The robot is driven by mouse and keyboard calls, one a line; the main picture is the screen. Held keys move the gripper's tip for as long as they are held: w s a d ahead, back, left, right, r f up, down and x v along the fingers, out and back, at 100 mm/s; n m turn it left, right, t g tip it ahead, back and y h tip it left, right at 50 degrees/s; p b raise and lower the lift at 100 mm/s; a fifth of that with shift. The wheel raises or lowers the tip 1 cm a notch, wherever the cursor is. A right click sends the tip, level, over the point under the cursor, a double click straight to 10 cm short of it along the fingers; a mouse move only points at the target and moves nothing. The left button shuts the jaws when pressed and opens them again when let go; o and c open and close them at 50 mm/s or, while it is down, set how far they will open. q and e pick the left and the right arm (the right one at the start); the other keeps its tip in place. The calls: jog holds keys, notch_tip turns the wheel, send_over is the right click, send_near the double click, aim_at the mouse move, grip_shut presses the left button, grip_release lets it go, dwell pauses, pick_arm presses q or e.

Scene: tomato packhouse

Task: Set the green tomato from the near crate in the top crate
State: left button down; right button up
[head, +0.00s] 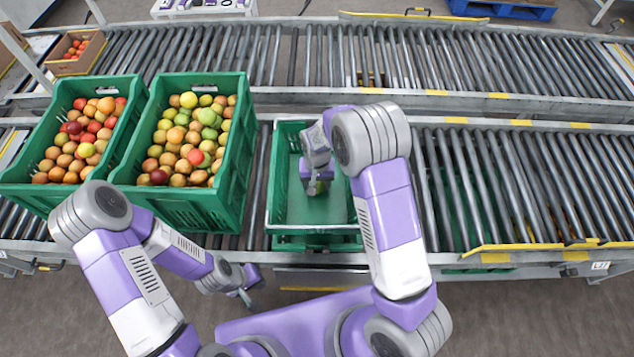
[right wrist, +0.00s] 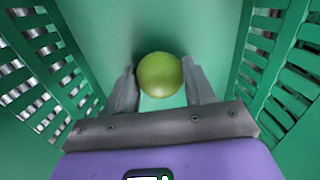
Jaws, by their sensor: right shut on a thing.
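The green tomato (right wrist: 160,74) is between the fingers of my right gripper (right wrist: 160,92), which is shut on it. Both are low inside the top crate (head: 277,178), a green crate that looks otherwise empty and stands on another green crate. In the head view my right arm hides part of this crate, and the tomato (head: 324,187) shows only partly beside the gripper (head: 315,187). My left gripper (head: 247,290) hangs empty in front of the conveyor, its opening unclear. The near crate (head: 240,160), full of mixed tomatoes, stands to the left of the top crate.
Another full green crate (head: 22,197) stands at the far left. A box (head: 75,67) with a few red tomatoes is behind it. The roller conveyor (head: 510,180) to the right is free. A second conveyor (head: 460,65) runs behind.

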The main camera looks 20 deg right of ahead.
jog(key=shift+f, duration=0.1)
jog(key=o, duration=0.8)
jog(key=c, duration=0.3)
jog(key=shift+r+p, duration=2.75)
jog(key=shift+r, duration=0.75)
jog(key=shift+r, duration=0.1)
